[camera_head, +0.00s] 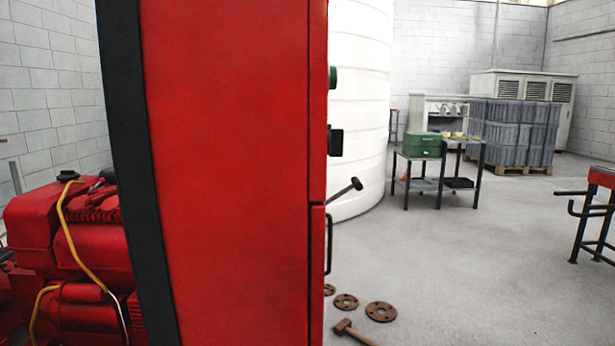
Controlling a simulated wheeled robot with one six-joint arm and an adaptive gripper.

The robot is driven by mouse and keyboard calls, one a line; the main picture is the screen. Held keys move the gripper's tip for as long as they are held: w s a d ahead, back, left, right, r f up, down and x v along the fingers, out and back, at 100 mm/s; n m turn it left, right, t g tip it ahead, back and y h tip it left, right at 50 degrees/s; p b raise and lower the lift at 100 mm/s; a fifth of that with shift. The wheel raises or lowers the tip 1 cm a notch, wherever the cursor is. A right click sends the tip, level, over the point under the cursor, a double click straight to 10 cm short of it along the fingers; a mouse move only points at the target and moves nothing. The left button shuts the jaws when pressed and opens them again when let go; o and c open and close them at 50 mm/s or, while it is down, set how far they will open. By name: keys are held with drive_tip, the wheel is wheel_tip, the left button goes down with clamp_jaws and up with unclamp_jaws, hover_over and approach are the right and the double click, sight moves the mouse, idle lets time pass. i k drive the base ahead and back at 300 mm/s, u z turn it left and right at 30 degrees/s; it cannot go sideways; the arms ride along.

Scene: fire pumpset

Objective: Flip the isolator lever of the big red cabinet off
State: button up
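The big red cabinet (235,170) fills the left middle of the view, close to me. I see it from the side, and its front faces right. A dark lever (345,191) with a knobbed end sticks out from the front edge and slants up to the right; it appears to be the isolator lever. Above it are a black knob (336,142) and a green knob (333,77). Below it is a dark door handle (329,243). The front panel and the lever's base are hidden by the viewing angle. My gripper is not in view.
Red machinery (85,250) with a yellow hose stands left of the cabinet. A white tank (358,110) stands behind it. Rusty flanges (381,312) and a hammer (352,331) lie on the floor by the cabinet's front. Open floor (470,270) extends right to a red-topped stand (602,178).

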sight(356, 183)
drive_tip(key=z, duration=0.05)
drive_tip(key=k, duration=0.65)
drive_tip(key=z, duration=0.7)
drive_tip(key=i, duration=1.55)
drive_tip(key=u, duration=0.8)
